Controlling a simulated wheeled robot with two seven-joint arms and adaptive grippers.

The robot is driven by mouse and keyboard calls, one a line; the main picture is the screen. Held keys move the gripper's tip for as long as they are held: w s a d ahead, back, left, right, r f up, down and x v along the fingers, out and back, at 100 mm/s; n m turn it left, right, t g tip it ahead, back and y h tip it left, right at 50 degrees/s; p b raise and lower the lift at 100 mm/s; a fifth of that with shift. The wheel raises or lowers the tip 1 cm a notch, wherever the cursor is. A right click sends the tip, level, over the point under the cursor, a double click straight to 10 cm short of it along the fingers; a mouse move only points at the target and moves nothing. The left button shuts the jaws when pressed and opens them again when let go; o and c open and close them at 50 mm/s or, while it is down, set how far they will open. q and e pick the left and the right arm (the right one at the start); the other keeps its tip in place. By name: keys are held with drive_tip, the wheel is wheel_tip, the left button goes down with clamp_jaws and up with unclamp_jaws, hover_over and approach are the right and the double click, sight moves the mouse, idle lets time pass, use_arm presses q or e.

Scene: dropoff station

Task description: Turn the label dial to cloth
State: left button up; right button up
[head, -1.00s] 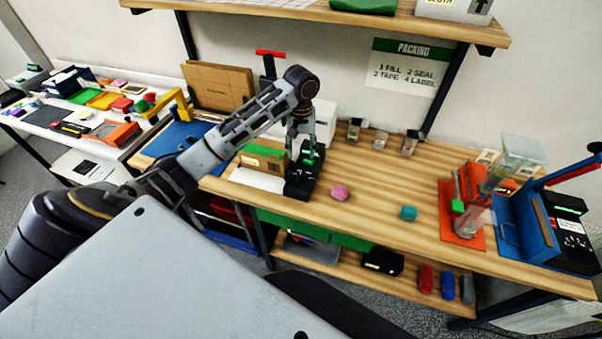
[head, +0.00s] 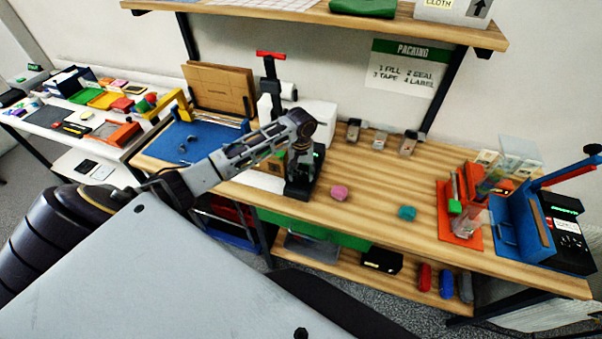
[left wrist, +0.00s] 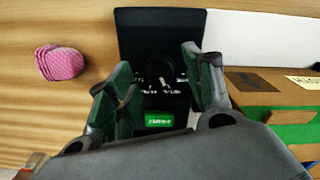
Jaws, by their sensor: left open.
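My left gripper (left wrist: 158,82) is open, with one finger on each side of the dial. I cannot tell whether the fingers touch it. The dial's setting is too small to read. My right gripper is not in view.
A cardboard box with green tape (left wrist: 275,95) stands close beside the printer. A pink lump (head: 339,193) and a teal lump (head: 407,213) lie on the bench (head: 370,180). Clear bench lies around them. An orange stand (head: 447,225) and a blue device (head: 517,235) stand at the right.

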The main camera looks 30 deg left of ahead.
use_arm(q)
drive_tip(key=shift+f, duration=0.4)
drive_tip(key=c, duration=1.1)
drive_tip(key=shift+o, duration=0.2)
